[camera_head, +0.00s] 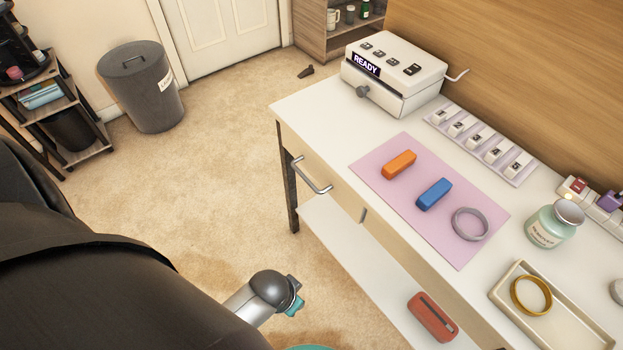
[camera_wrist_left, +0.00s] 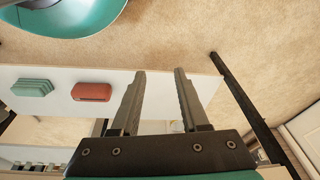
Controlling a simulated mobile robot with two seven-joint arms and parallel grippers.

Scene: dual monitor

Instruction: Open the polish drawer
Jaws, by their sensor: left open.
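The pale wooden drawer front (camera_head: 335,198) under the white tabletop has a silver bar handle (camera_head: 311,178) and looks closed flush with the table. A small dark vertical piece (camera_head: 362,214) shows farther right along the front. No label tells which drawer is the polish one. My left gripper (camera_wrist_left: 157,75) is open in the left wrist view, with nothing between its fingers and the white lower shelf behind them. I cannot make out its fingers in the head view, where a grey and teal link of mine shows before the table. My right gripper is not in view.
The white tabletop (camera_head: 318,110) carries a "READY" machine (camera_head: 395,75), a pink mat (camera_head: 405,205) with orange and blue blocks and a grey ring, a tray with a gold ring, and a jar. A red item (camera_head: 433,316) lies on the lower shelf. Carpet before the table's left end is clear.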

